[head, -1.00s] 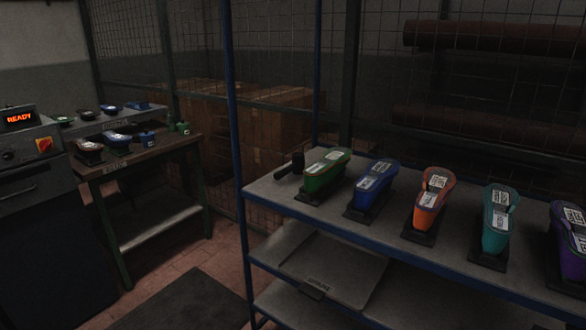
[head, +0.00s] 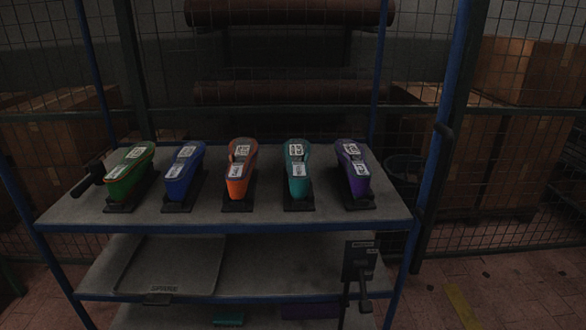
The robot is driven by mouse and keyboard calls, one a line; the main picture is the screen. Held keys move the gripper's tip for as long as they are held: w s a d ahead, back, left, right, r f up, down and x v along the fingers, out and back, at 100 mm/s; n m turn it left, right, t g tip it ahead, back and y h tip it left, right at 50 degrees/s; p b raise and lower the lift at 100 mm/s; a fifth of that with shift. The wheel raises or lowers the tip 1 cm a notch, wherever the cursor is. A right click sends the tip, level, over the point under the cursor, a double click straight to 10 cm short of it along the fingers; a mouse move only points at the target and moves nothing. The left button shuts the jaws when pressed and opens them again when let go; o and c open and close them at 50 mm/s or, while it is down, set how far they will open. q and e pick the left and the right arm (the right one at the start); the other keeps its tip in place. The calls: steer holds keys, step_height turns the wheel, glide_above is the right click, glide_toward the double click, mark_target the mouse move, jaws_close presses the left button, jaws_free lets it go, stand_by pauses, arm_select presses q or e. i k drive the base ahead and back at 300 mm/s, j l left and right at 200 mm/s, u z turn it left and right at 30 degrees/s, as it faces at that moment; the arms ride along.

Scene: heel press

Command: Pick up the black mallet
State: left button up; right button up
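The black mallet (head: 86,183) lies at the left end of the rack's top shelf (head: 228,217), in the head view. It is dark and small here, with its thicker end toward the back, just left of the green last-shaped form (head: 130,172). Whether it touches the form's stand I cannot tell. Neither of my grippers is in view.
Along the top shelf, blue (head: 184,172), orange (head: 240,170), teal (head: 297,172) and purple (head: 352,172) forms stand on black bases. Blue posts (head: 440,150) frame the rack. A dark labelled stand (head: 360,262) is at lower right. Cartons (head: 530,75) sit behind mesh.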

mark_target(97, 170)
steer(key=i+j+u, duration=0.1)
steer(key=i+j, duration=0.2)
steer(key=j, duration=0.15)
steer(key=i+j, duration=0.3)
steer(key=j, duration=0.15)
steer(key=u, duration=0.05)
